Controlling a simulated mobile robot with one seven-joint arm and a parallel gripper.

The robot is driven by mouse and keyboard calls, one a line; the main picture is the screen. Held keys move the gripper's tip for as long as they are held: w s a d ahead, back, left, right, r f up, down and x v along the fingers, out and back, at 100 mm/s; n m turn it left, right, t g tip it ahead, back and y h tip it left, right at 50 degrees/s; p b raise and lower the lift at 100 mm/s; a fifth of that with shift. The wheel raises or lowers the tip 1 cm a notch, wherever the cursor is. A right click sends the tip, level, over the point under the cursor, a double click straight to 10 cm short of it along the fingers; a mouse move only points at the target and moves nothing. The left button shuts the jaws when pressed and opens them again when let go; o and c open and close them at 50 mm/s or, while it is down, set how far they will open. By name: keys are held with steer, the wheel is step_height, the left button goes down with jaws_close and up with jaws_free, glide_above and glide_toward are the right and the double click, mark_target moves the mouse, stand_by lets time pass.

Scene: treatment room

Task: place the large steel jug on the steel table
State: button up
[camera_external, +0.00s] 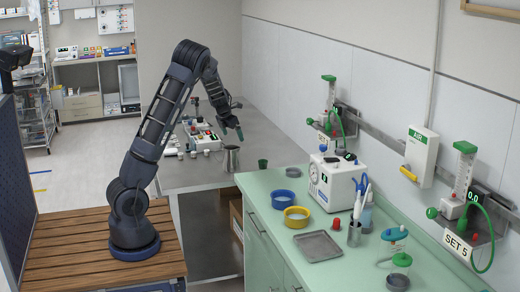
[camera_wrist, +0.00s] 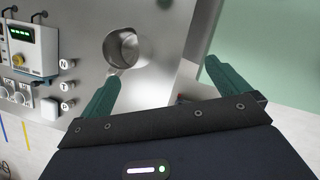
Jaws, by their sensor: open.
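The large steel jug (camera_external: 231,160) stands upright on the steel table (camera_external: 195,176), near its edge by the green counter. In the wrist view the jug (camera_wrist: 124,48) shows from above, with its round mouth open and a handle or spout at its lower side. My gripper (camera_external: 234,127) is above the jug in the external view. In the wrist view its two green fingers (camera_wrist: 162,70) are spread wide with nothing between them. The jug lies beyond the left fingertip, apart from both fingers. The table also shows in the wrist view (camera_wrist: 165,25).
A device with a display (camera_wrist: 33,50) and several white-capped items (camera_external: 203,137) stand on the table, left of the jug. The green counter (camera_external: 262,190) holds bowls (camera_external: 296,217), a metal tray (camera_external: 318,246) and a white pump unit (camera_external: 335,183).

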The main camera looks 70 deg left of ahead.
steer(key=s+d+r+m+h, duration=0.15)
steer(key=d+r+m, duration=0.4)
steer(key=d, duration=0.55)
steer(key=s+d+r+m+h, duration=0.15)
steer(key=d+r+m, duration=0.25)
steer(key=d+m, duration=0.45)
steer(key=s+d+r+m+h, duration=0.1)
steer(key=s+d+r+m, duration=0.3)
steer(key=d, duration=0.8)
steer(key=s+d+r+m+y, duration=0.2)
steer(key=s+d+r+m, duration=0.1)
steer(key=s+d+m, duration=1.7)
steer(key=s+m, duration=0.1)
steer(key=m, duration=0.2)
steer(key=shift+s+r+t, duration=0.2)
steer(key=shift+s+t, duration=0.1)
steer(key=shift+s, duration=0.1)
